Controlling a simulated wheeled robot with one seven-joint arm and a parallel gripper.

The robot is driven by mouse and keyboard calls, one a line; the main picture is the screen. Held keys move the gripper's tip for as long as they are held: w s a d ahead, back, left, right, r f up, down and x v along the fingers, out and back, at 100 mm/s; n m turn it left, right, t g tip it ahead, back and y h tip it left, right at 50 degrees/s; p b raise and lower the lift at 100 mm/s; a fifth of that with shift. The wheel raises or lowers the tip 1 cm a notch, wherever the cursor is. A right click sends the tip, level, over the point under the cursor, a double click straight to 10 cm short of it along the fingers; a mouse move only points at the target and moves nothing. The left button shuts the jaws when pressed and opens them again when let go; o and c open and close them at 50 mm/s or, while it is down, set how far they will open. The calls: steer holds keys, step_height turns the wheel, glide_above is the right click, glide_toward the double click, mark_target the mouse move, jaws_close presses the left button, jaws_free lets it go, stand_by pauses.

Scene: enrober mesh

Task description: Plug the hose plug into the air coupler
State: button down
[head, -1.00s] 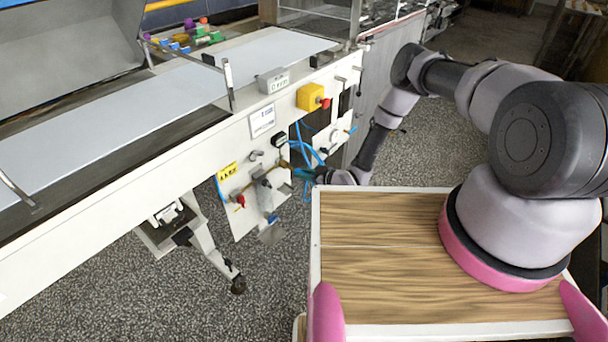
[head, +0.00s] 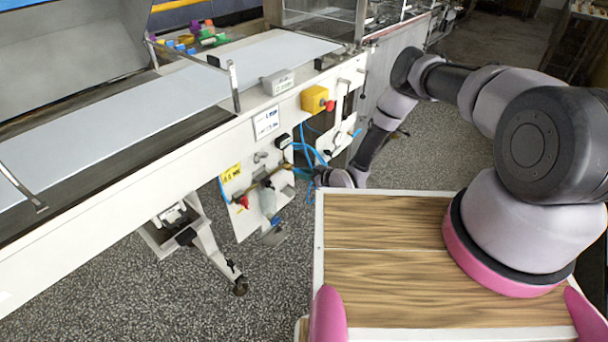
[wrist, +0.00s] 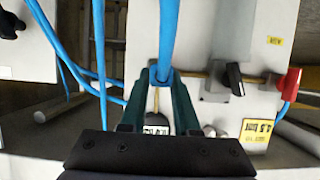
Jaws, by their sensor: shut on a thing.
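My gripper (wrist: 160,102) has its two dark teal fingers closed on the hose plug (wrist: 161,76) at the end of a blue hose (wrist: 169,28) in the wrist view. The hose leads away from the fingers toward the top of the picture. A thin metal tip shows between the fingers. In the head view the gripper is small beside the machine's side panel and its fingers are mostly hidden by my wrist. I cannot pick out the air coupler surely; brass fittings (head: 265,180) run along the panel, and plug and fittings look apart.
The panel carries a black valve handle (wrist: 234,79), a red knob (wrist: 290,82) and a yellow label (head: 231,172). Other blue hoses (wrist: 100,50) hang close left of the gripper in the wrist view. A yellow box with a red button (head: 316,99) sits higher on the machine.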

steer(key=shift+w+a, duration=0.45)
steer(key=shift+a, duration=0.05)
steer(key=c, duration=0.6)
jaws_free()
steer(key=shift+o, duration=0.2)
steer(key=v, duration=1.1)
steer(key=shift+w+a+r, duration=0.1)
